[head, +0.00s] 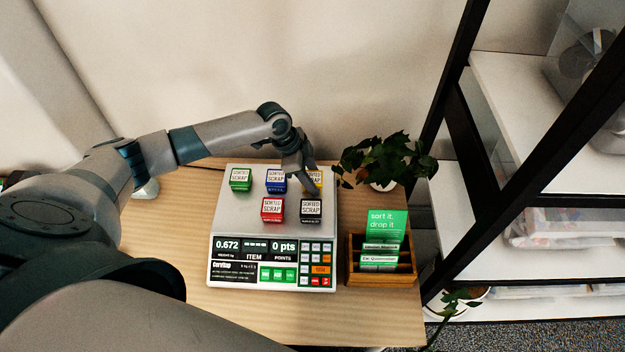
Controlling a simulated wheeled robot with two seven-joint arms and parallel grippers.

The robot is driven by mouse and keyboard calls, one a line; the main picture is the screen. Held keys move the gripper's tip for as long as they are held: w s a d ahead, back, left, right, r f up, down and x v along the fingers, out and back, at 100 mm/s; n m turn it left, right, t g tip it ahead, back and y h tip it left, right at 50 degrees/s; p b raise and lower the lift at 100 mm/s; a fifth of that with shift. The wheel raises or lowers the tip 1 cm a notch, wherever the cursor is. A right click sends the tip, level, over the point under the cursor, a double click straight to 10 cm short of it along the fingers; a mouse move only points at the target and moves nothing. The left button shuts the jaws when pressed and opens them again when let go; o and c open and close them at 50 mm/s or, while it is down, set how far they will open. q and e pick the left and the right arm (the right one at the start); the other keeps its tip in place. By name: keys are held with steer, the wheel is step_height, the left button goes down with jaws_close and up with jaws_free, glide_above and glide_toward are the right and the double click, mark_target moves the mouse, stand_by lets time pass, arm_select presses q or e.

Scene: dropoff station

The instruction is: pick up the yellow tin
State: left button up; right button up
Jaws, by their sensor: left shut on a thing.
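The yellow tin (318,177) is at the back right of the scale's pale plate (233,216), partly hidden by my left gripper. Its top label is partly visible. My left gripper (311,184) reaches down from behind and is shut on the yellow tin. I cannot tell whether the tin touches the plate. A green tin (240,180), a blue tin (276,181), a red tin (272,210) and a black tin (311,211) stand on the plate. The black tin is just in front of the gripper. My right gripper is not in view.
The scale's panel (225,269) with display and keys faces the front. A wooden box (382,280) with green cards stands to its right. A potted plant (386,158) is close behind right. A black-framed shelf (461,120) stands at right. The table (180,225) is clear left of the scale.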

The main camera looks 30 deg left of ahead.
mark_target(320, 178)
arm_select(q)
steer(key=shift+r, duration=0.1)
steer(key=shift+w+r+b, duration=0.1)
steer(key=shift+r+b, duration=0.55)
steer(key=shift+r, duration=0.15)
steer(key=shift+d+r+b, duration=0.15)
steer(key=shift+r+b, duration=0.2)
steer(key=shift+r, duration=0.3)
steer(key=shift+d+r+b, duration=0.15)
steer(key=shift+r+b, duration=0.2)
steer(key=shift+r, duration=0.25)
steer(key=s+d+r+b, duration=0.3)
steer(key=d+r, duration=0.3)
steer(key=d, duration=0.4)
steer(key=shift+s+d+r, duration=0.15)
steer(key=shift+s+r, duration=0.25)
steer(key=shift+s, duration=0.3)
